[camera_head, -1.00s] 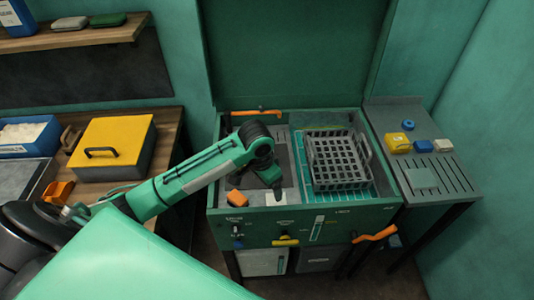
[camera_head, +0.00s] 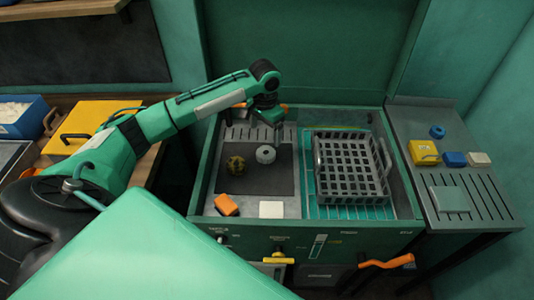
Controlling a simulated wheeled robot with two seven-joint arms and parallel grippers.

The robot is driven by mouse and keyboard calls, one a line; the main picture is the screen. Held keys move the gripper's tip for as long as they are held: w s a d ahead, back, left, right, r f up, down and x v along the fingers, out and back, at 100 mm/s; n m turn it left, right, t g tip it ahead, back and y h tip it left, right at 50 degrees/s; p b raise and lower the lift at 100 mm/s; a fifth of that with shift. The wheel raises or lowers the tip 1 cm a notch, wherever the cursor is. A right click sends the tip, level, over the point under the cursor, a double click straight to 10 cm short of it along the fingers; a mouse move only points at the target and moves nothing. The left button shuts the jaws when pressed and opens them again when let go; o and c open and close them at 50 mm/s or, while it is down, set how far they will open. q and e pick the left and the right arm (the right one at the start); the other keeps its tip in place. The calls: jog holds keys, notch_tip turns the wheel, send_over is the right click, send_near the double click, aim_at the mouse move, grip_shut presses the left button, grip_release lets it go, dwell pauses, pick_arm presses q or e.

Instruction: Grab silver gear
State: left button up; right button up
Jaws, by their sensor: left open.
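The silver gear (camera_head: 265,154) lies on the dark mat in the left part of the green machine's open tray. A yellowish-brown, dark-patterned round piece (camera_head: 236,165) lies to its left. My left gripper (camera_head: 277,136) is above and slightly right of the gear, pointing down, open with nothing seen in it. I cannot tell its exact height above the gear. My right gripper is not in view.
A grey basket (camera_head: 350,168) stands in the right part of the tray. An orange block (camera_head: 227,205) and a white block (camera_head: 272,209) lie at the tray's front. A side shelf (camera_head: 470,180) holds a yellow box (camera_head: 424,152) and small blue pieces. The raised lid (camera_head: 310,50) stands behind.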

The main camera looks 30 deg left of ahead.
aim_at(266, 152)
pick_arm(q)
notch_tip(266, 152, down, 3)
jog(key=shift+w+f, duration=0.1)
jog(key=shift+f, duration=0.45)
jog(key=shift+f+p, duration=0.35)
jog(key=shift+p, duration=0.05)
notch_tip(266, 152, down, 4)
jog(key=shift+r+p, duration=0.15)
jog(key=shift+p, duration=0.45)
jog(key=shift+f, duration=0.4)
jog(key=c, duration=1.5)
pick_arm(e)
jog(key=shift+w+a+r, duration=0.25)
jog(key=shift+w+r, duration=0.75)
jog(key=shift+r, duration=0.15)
